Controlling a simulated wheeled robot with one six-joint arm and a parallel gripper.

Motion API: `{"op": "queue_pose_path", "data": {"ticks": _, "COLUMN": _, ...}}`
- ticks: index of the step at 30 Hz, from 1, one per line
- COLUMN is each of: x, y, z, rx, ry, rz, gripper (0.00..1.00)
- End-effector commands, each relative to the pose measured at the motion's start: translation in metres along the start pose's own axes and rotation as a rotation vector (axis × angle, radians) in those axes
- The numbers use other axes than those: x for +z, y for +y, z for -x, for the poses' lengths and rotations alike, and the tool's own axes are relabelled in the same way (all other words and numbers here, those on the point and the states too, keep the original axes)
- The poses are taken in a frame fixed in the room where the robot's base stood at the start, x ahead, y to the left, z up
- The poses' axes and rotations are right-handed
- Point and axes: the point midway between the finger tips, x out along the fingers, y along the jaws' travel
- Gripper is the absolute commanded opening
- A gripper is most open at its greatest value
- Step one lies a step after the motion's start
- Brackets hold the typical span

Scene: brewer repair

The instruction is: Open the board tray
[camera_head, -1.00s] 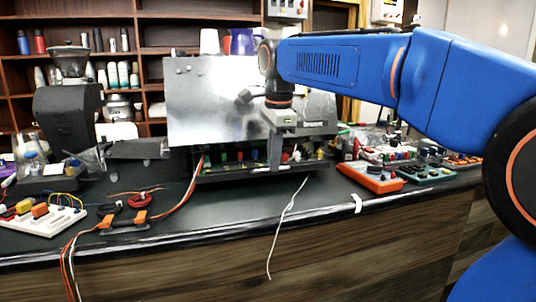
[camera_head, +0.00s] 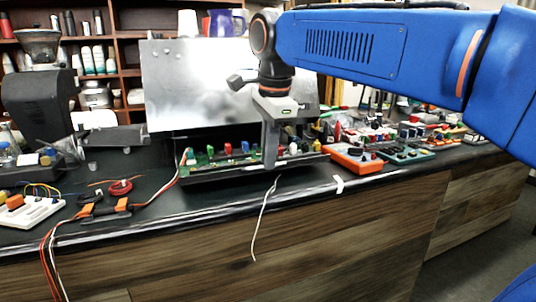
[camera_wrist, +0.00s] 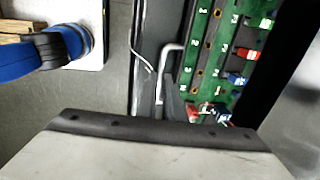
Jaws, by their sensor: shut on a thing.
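The board tray (camera_head: 215,177) is a dark, low tray below an upright metal panel, with a green circuit board (camera_head: 236,163) and coloured parts on it. My gripper (camera_head: 270,160) points down at the tray's front edge, right of its middle. In the wrist view, the gripper's grey body fills the bottom, and the green board (camera_wrist: 196,72) shows beside a pale bent handle (camera_wrist: 170,48) at the tray edge. My gripper (camera_wrist: 166,88) is shut at this handle. The exact contact is partly hidden.
The metal panel (camera_head: 200,85) stands behind the tray. An orange meter (camera_head: 354,160) lies to the right. Orange clips with wires (camera_head: 122,205) and a white breadboard (camera_head: 30,211) lie to the left. A white cable (camera_head: 262,222) hangs over the bench edge.

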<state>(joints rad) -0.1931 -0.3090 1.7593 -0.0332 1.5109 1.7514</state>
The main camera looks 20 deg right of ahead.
Motion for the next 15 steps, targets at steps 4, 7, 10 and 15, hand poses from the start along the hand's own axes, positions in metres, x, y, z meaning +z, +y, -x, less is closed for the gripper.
{"op": "queue_pose_path", "data": {"ticks": 4, "x": 0.0, "y": -0.0002, "z": 0.0004, "rx": -0.001, "ry": 0.0, "rz": 0.0, "gripper": 0.26}}
{"op": "queue_pose_path", "data": {"ticks": 7, "x": 0.0, "y": -0.0003, "z": 0.0003, "rx": -0.001, "ry": 0.0, "rz": 0.0, "gripper": 0.26}}
{"op": "queue_pose_path", "data": {"ticks": 10, "x": 0.0, "y": -0.0003, "z": 0.0002, "rx": -0.001, "ry": 0.0, "rz": 0.0, "gripper": 0.26}}
{"op": "queue_pose_path", "data": {"ticks": 15, "x": 0.0001, "y": -0.0005, "z": 0.0059, "rx": -0.001, "ry": 0.0, "rz": 0.0, "gripper": 0.26}}
